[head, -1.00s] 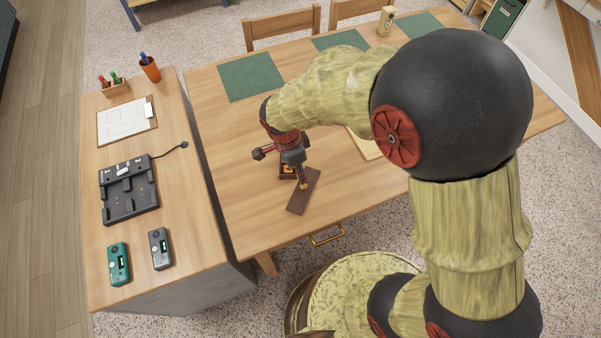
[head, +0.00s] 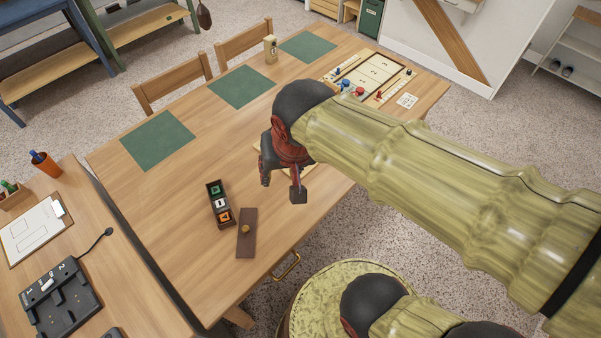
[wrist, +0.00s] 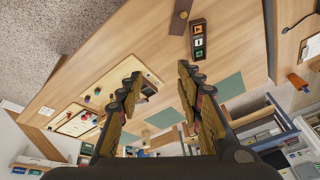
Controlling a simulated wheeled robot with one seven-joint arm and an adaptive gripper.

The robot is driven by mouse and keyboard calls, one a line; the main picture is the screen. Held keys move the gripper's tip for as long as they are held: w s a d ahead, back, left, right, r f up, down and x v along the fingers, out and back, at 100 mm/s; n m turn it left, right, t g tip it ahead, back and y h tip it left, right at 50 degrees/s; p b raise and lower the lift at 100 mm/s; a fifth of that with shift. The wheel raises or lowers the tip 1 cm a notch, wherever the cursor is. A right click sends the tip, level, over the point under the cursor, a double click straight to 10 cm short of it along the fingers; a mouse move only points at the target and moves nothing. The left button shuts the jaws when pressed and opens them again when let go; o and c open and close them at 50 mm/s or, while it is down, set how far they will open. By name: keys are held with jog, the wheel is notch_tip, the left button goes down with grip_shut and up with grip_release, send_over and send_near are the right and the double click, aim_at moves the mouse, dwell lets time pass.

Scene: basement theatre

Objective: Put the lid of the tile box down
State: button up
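The tile box (head: 214,189) is a narrow dark wooden box standing open on the table, with green, white and orange tiles inside. Its lid (head: 247,245), a flat brown strip with a round knob, lies on the table just beside the box, apart from it. Both show upside down at the top of the wrist view, the lid (wrist: 180,18) next to the box (wrist: 198,24). My gripper (head: 282,186) is raised above the table, to the right of the box and lid. In the wrist view my gripper (wrist: 160,72) has its fingers wide apart with nothing between them.
A light board (head: 299,168) lies partly hidden behind my gripper. Green mats (head: 158,139) line the far side of the table (head: 190,255). A game board (head: 365,76) with small pieces is at the right end. A side desk with a dark dock (head: 62,298) stands left.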

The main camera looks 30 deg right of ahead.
jog(key=s+d+r+n+t, duration=0.1)
jog(key=s+d+r+n, duration=0.1)
jog(key=s, duration=0.3)
jog(key=shift+r+n, duration=0.5)
jog(key=shift+n, duration=0.3)
